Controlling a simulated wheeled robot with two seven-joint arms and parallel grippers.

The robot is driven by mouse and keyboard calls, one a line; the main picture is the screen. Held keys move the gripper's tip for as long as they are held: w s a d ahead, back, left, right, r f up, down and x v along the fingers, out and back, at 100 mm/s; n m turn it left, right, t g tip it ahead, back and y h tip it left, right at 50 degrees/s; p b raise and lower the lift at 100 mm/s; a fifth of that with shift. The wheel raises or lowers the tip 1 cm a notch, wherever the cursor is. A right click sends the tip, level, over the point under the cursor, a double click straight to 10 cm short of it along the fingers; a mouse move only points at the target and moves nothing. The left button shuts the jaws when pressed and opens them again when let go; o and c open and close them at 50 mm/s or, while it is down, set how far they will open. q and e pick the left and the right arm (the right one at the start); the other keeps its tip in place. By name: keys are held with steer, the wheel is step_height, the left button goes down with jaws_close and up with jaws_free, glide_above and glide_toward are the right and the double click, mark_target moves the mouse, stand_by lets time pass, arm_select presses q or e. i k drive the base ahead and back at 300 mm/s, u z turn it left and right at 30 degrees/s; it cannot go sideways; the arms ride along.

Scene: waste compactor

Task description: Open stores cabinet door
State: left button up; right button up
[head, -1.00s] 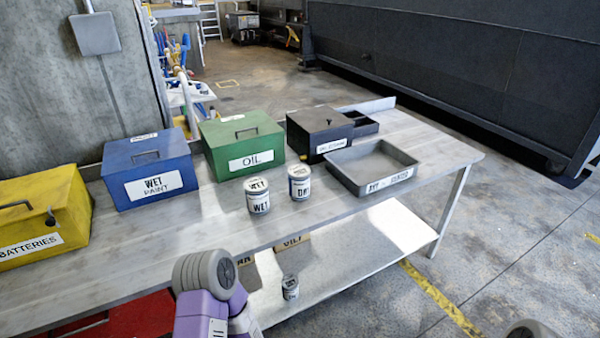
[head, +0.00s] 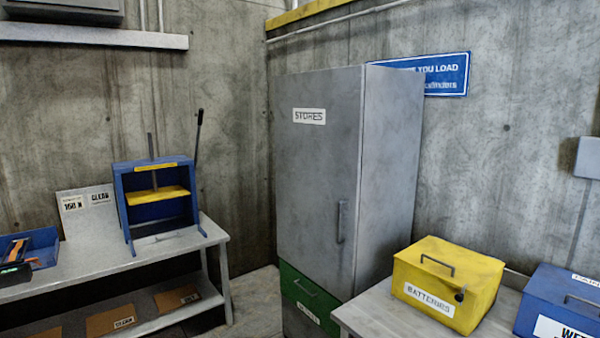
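The stores cabinet (head: 318,180) is a tall grey metal cabinet in the middle of the head view, against the concrete wall. A white STORES label (head: 309,116) is at the upper left of its door. The door looks closed. Its vertical bar handle (head: 341,222) is on the right side of the door, low down. Neither of my grippers shows in the head view now.
A workbench (head: 375,312) with a yellow BATTERIES box (head: 447,283) and a blue box (head: 562,305) stands close to the cabinet's lower right. Another bench (head: 170,246) with a blue press (head: 155,200) is at left. A floor gap lies between bench and cabinet.

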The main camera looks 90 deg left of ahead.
mark_target(319, 114)
steer(key=u, duration=3.95)
steer(key=i, duration=2.2)
steer(key=z, duration=0.95)
